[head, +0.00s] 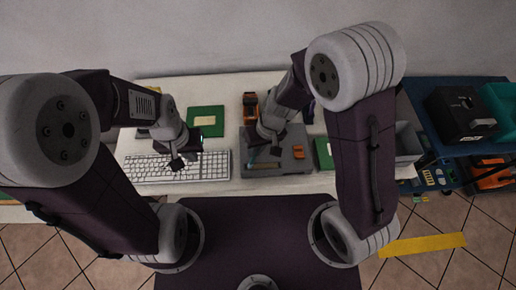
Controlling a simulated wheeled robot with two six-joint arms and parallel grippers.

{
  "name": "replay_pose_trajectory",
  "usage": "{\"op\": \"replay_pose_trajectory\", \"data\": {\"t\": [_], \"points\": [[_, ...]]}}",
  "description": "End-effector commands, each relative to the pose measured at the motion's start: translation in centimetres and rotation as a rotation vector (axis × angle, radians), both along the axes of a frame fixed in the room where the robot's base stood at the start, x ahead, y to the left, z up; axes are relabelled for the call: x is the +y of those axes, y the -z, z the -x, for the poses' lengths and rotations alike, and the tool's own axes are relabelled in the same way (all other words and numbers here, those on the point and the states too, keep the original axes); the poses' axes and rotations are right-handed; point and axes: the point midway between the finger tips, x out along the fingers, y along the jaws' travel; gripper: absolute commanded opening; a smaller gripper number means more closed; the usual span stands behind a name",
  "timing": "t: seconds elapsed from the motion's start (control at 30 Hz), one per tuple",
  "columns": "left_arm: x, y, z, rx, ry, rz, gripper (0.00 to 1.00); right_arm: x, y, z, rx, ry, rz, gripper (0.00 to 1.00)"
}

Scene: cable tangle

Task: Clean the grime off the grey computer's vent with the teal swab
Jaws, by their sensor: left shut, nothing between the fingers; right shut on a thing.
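The grey computer (288,167) lies flat on the table, right of the keyboard. My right gripper (256,149) is over its left part, shut on the teal swab (252,154), of which only a small teal bit shows. I cannot tell whether the swab touches the computer. The vent and any grime on it are too small or hidden behind my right gripper and arm. My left gripper (177,164) is shut and empty above the right half of the keyboard.
A white keyboard (205,170) lies left of the computer. A green board (206,120) is behind it. An orange and dark thing (250,104) stands behind the computer, and a small orange piece (298,152) sits on it. A grey bin (407,143) is at the right.

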Motion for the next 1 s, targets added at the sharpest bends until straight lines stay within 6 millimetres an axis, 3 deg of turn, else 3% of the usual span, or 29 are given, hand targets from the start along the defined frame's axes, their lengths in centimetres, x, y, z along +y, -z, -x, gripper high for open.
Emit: {"op": "replay_pose_trajectory", "data": {"t": [1.0], "points": [[0.0, -0.2, 0.0, 0.000, 0.000, 0.000, 0.00, 2.0, 0.0, 0.1, 0.000, -0.001, 0.000, 0.00]]}}
